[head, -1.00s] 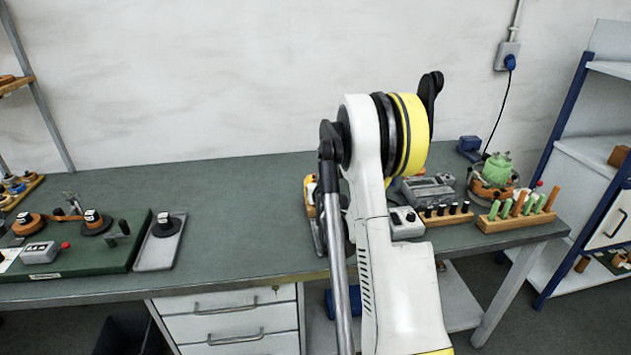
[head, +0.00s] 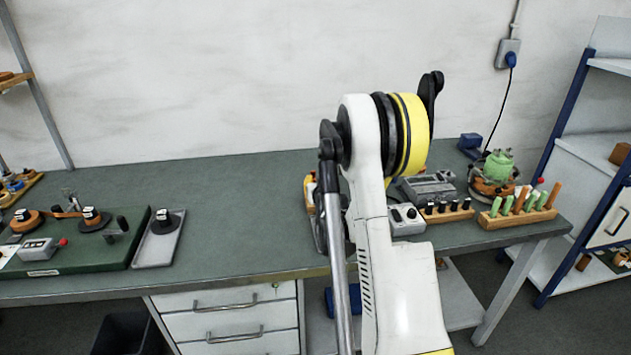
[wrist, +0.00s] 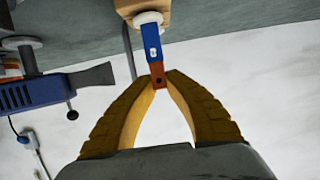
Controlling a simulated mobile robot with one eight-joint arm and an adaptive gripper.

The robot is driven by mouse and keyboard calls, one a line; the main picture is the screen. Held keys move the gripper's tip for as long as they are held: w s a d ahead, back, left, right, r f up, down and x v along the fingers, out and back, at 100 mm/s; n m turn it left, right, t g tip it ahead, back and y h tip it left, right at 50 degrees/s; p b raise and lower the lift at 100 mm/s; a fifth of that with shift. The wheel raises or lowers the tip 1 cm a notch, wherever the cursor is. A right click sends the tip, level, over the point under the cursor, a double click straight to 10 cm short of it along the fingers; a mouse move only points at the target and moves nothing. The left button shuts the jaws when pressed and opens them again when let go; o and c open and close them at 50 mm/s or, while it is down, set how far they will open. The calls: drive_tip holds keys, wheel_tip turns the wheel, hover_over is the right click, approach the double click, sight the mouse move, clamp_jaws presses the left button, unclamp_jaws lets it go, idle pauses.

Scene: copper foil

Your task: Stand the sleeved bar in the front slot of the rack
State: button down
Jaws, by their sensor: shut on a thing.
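The sleeved bar (wrist: 153,46) has a blue sleeve with a small white mark and a copper-red end with a hole. In the wrist view my gripper (wrist: 158,84) is shut on the copper end, with the sleeve pointing away from the fingers. The far end of the sleeve meets or overlaps a white round piece in front of a pale wooden block (wrist: 125,7); I cannot tell whether they touch. The head view does not show the gripper or the bar, as my arm hides them. I cannot make out the rack's front slot.
A wooden holder with green and orange pegs (head: 520,220) and one with black pegs (head: 447,215) stand on the bench's right side. A grey meter (head: 430,187) is behind. A blue tool with a grey nozzle (wrist: 35,92) lies left in the wrist view.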

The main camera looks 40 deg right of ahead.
drive_tip(key=c, duration=1.4)
unclamp_jaws()
drive_tip(key=shift+c, duration=0.2)
drive_tip(key=v, duration=1.2)
drive_tip(key=o, duration=0.4)
